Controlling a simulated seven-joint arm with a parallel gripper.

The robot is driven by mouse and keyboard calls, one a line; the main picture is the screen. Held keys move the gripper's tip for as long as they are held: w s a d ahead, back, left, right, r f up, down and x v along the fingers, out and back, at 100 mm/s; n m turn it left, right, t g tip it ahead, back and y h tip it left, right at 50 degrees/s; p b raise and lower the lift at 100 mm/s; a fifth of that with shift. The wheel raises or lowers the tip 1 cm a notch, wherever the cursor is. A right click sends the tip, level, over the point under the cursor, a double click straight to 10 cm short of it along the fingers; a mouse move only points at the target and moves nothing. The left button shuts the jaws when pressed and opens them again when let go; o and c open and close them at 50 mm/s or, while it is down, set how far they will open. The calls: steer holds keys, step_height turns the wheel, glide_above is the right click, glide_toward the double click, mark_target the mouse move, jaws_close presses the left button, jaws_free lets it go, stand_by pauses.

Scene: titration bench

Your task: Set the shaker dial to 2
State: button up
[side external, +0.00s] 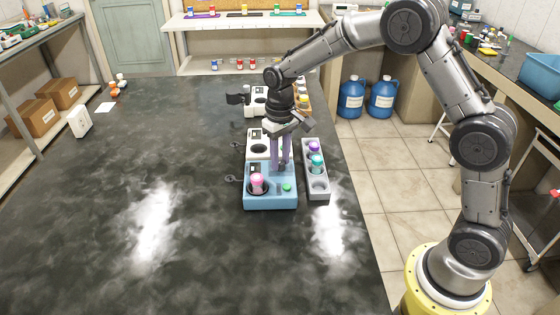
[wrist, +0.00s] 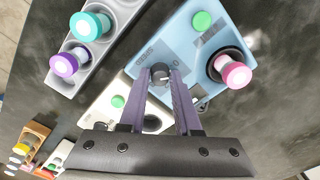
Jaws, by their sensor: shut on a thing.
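The blue shaker (side external: 271,198) stands near the table's right side, with a pink-capped vial (side external: 257,181) in its round well and a green button (side external: 287,187) at its front right. In the wrist view the shaker's blue top (wrist: 185,50) shows the dial (wrist: 160,71), a small dark knob with a light mark. My gripper (side external: 281,168) points down over the rear part of the shaker. Its purple fingers (wrist: 160,80) are shut on the dial from both sides. Which number the dial points to is too small to read.
A grey rack (side external: 318,193) with purple- and teal-capped vials stands close on the shaker's right. A white device (side external: 257,136) stands right behind it, and another (side external: 256,102) farther back. The table (side external: 120,200) is clear to the left and front.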

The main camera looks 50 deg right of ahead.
steer(key=m, duration=0.3)
steer(key=shift+m, duration=0.4)
steer(key=m, duration=0.4)
